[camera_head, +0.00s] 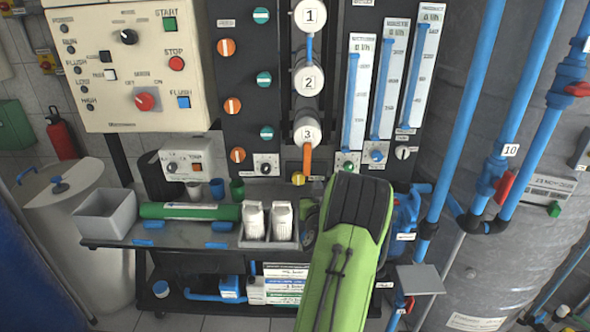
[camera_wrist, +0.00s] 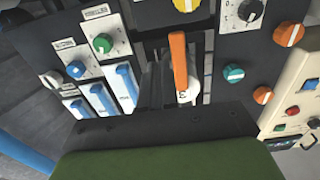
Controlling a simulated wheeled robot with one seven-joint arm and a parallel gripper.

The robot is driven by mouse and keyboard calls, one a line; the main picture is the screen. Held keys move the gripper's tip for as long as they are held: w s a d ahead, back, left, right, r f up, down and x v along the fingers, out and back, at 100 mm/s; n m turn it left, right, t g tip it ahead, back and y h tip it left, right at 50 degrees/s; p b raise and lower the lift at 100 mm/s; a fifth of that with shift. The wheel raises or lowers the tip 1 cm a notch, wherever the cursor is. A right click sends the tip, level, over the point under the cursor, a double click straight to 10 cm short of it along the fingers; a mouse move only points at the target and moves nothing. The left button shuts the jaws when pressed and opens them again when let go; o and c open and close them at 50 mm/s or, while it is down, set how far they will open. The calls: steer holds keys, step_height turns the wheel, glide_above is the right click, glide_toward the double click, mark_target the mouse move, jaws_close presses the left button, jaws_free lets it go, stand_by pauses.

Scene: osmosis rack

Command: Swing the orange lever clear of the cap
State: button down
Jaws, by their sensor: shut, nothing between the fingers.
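The orange lever (camera_head: 308,158) hangs down from the white round cap marked 3 (camera_head: 307,131), at the bottom of the column of caps. In the wrist view the picture is turned over, so the orange lever (camera_wrist: 179,58) stands above the cap (camera_wrist: 188,93). Its base end lies at the cap. My gripper (camera_wrist: 155,78) is shut and empty, its dark fingers just left of the lever in the wrist view. I cannot tell whether they touch it. In the head view my green and black arm hides the gripper.
Caps 2 (camera_head: 309,80) and 1 (camera_head: 310,16) sit above, with a blue lever (camera_head: 309,49) between them. Flow meters (camera_head: 357,93) stand to the right.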

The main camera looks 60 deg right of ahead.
steer(key=w+d+p, duration=0.1)
steer(key=w+p, duration=0.1)
steer(key=p, duration=0.1)
steer(key=w+d+p, duration=0.2)
steer(key=p, duration=0.2)
steer(key=w+d+p, duration=0.2)
steer(key=p, duration=0.1)
steer(key=shift+w+f, duration=0.15)
steer(key=shift+f, duration=0.15)
steer(key=shift+w+a+r+p, duration=0.45)
steer(key=shift+w+p, duration=0.25)
steer(key=shift+p, duration=0.3)
steer(key=shift+w+a+r+p, duration=0.35)
steer(key=shift+w+p, duration=0.35)
steer(key=shift+p, duration=0.25)
steer(key=b, duration=0.7)
glide_toward(304, 173)
steer(key=w+a+r, duration=0.1)
steer(key=w, duration=0.2)
steer(key=shift+s+r, duration=0.1)
steer(key=shift+r, duration=0.2)
